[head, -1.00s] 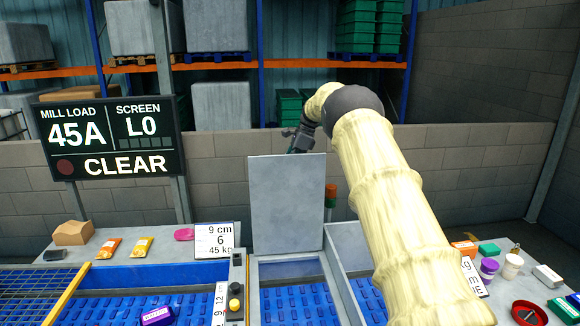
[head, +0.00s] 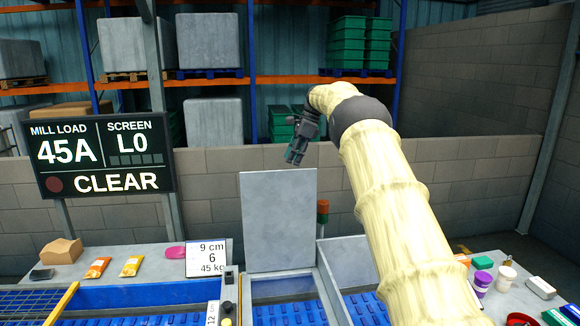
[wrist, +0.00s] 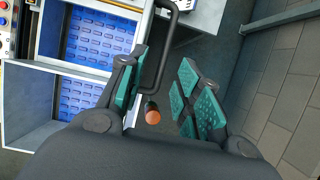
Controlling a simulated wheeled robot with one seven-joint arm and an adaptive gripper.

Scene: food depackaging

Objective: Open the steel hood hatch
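The steel hood hatch (head: 278,222) stands upright as a flat grey panel at the back of the blue-floored chute in the head view. My gripper (head: 295,152) is above its top edge, apart from it and pointing down. In the wrist view, my gripper (wrist: 158,95) has its teal-padded fingers spread with a wide gap. A dark bar handle (wrist: 168,50) shows beside the left finger, along the hatch's edge. Nothing is held between the fingers. The head view hides the handle behind the panel.
An orange-topped post (head: 323,212) stands just right of the hatch; it also shows between my fingers in the wrist view (wrist: 152,115). A weight sign (head: 207,258) stands left. Cups and small items lie at right. A block wall (head: 210,190) is behind.

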